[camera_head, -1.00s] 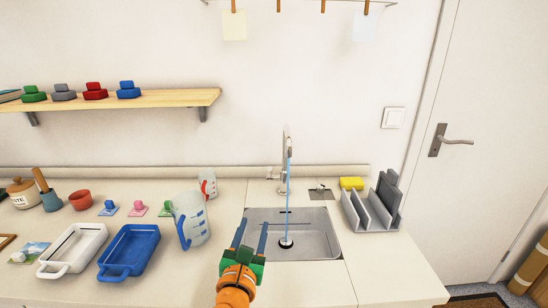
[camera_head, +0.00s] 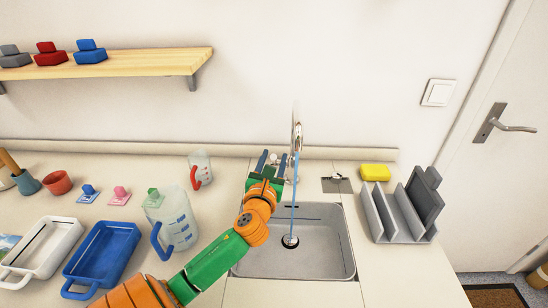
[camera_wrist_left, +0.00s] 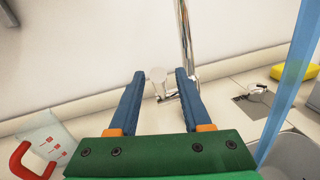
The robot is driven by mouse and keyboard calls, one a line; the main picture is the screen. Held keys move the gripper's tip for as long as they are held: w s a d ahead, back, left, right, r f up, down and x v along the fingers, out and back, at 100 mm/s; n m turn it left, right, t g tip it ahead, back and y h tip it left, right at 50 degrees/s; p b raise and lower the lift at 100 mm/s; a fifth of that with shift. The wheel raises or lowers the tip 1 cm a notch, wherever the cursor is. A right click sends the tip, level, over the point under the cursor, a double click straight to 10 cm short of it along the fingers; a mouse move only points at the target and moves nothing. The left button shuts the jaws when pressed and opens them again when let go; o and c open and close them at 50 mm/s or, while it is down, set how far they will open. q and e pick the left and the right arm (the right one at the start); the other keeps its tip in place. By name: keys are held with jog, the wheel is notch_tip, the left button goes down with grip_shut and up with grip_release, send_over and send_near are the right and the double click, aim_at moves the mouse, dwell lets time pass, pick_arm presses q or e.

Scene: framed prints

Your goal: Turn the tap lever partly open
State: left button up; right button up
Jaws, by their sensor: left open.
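The chrome tap (camera_head: 297,137) stands behind the sink (camera_head: 334,262), and a blue stream of water (camera_head: 293,205) falls from it to the drain. In the left wrist view the tap's spout pipe (camera_wrist_left: 186,42) rises just beyond the right finger. The tap lever (camera_wrist_left: 157,76) shows between the two blue fingers, with its pale end toward the wall. My left gripper (camera_head: 272,158) is open around the lever at the back of the sink; I cannot tell whether a finger touches it. My right gripper is out of view.
A measuring jug (camera_head: 177,222) and a smaller jug with a red handle (camera_head: 200,170) stand left of the sink. A yellow sponge (camera_head: 375,172) and a grey rack (camera_head: 398,215) are on the right. Blue (camera_head: 103,252) and white trays (camera_head: 42,247) lie at the left.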

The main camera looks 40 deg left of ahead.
pick_arm(q)
jog(key=shift+w+a+f, duration=0.1)
jog(key=shift+w, duration=0.1)
jog(key=shift+s, duration=0.2)
grip_shut()
dwell(1.0)
